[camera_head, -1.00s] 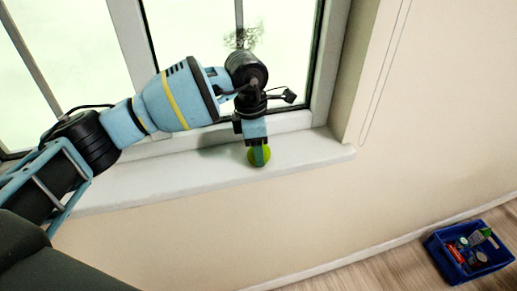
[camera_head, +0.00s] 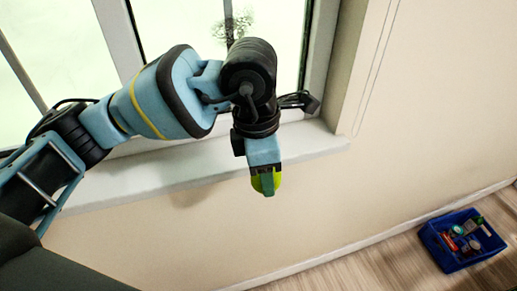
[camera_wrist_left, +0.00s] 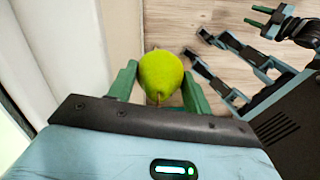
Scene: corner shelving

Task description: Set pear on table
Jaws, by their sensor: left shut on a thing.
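The yellow-green pear (camera_head: 278,179) is held in my left gripper (camera_head: 266,187), in front of the window sill and clear of it. In the left wrist view the pear (camera_wrist_left: 161,73) sits between the two green fingers of my left gripper (camera_wrist_left: 160,85), which are shut on it. In that view my right gripper (camera_wrist_left: 261,16) shows at the upper right, its two green fingertips apart and nothing between them. No table shows in either view.
The white window sill (camera_head: 150,178) is bare and lies behind my left gripper. A blue crate (camera_head: 447,262) with several small items stands on the wooden floor (camera_head: 365,272) at the lower right. A plain beige wall (camera_head: 430,130) fills the right side.

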